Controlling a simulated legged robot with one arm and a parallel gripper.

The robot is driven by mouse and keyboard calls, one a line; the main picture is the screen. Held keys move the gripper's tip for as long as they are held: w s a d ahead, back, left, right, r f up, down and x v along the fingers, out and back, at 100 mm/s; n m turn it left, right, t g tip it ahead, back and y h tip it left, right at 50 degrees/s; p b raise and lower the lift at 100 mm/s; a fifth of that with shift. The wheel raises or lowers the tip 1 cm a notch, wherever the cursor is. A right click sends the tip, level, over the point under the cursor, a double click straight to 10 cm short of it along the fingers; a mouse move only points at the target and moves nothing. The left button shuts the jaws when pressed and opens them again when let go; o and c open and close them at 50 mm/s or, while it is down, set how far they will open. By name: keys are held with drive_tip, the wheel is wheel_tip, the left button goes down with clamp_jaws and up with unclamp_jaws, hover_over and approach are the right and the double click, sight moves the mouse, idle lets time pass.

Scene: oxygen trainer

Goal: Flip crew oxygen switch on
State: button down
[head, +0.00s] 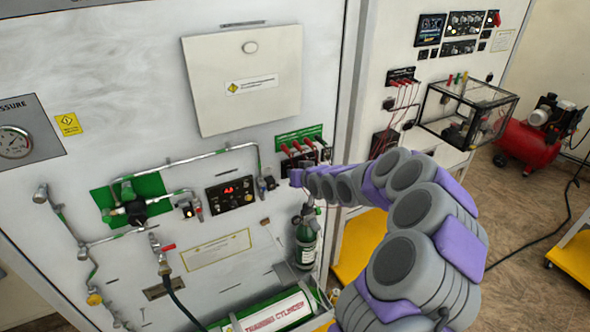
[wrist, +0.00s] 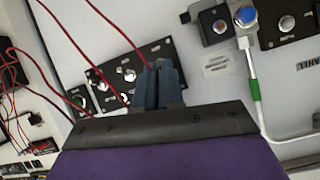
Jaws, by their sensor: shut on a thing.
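My gripper (head: 294,177) reaches the right side of the white panel wall in the head view, at the lower edge of a small black switch plate (head: 303,156). In the wrist view my gripper's blue-grey fingers (wrist: 164,80) are close together against the same black plate (wrist: 105,73), which carries silver fittings and red leads. The fingers are shut on the crew oxygen switch, which they hide. Its lever position and label cannot be made out.
Red leads (wrist: 70,40) run close beside the fingers. A green bottle (head: 306,240) hangs below my gripper. A clear case (head: 468,110) stands out at the right.

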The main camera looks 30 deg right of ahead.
drive_tip(key=shift+w+d+r, duration=0.1)
drive_tip(key=shift+r, duration=0.1)
idle(0.3)
drive_tip(key=c, duration=1.3)
unclamp_jaws()
drive_tip(key=shift+f, duration=0.15)
drive_tip(key=shift+o, duration=0.2)
drive_tip(key=b+v, duration=0.1)
drive_tip(key=v, duration=1.6)
drive_tip(key=shift+d, duration=0.1)
